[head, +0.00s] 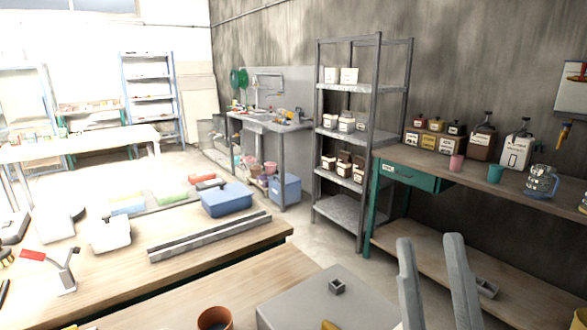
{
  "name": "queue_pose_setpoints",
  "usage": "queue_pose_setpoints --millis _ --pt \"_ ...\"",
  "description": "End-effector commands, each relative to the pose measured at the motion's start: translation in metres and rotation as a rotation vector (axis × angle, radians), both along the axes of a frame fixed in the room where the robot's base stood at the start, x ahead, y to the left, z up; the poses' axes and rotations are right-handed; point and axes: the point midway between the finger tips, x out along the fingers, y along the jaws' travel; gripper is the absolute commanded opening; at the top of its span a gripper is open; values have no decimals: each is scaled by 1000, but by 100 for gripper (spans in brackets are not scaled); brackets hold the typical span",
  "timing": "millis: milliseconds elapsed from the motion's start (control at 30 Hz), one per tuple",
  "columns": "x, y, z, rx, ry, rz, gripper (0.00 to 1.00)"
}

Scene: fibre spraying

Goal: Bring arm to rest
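My gripper (429,240) shows at the bottom right of the head view as two long grey fingers pointing up. The fingers stand apart with nothing visible between them, so it is open and empty. They rise in front of the lower shelf of the right workbench (510,270) and beside a grey box-like surface (300,308) at the bottom. The rest of my arm is below the picture's edge and hidden.
A wooden table (190,255) at left holds a blue bin (226,200), grey rails (210,237) and a red-tipped stand (62,270). An orange pot (214,319) is at the bottom. A metal shelf rack (376,120) stands behind. Open floor (325,258) lies between table and rack.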

Motion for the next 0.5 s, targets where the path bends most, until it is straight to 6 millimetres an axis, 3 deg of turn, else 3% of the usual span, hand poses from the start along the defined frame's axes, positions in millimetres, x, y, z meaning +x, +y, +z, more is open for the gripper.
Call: queue_pose_setpoints --millis 33,267,500 --pt "-3 -7 -22 38 71 0 33" --pt "-28 -32 -113 166 356 -8 33" --pt "-81 -49 -200 238 646 -25 33"
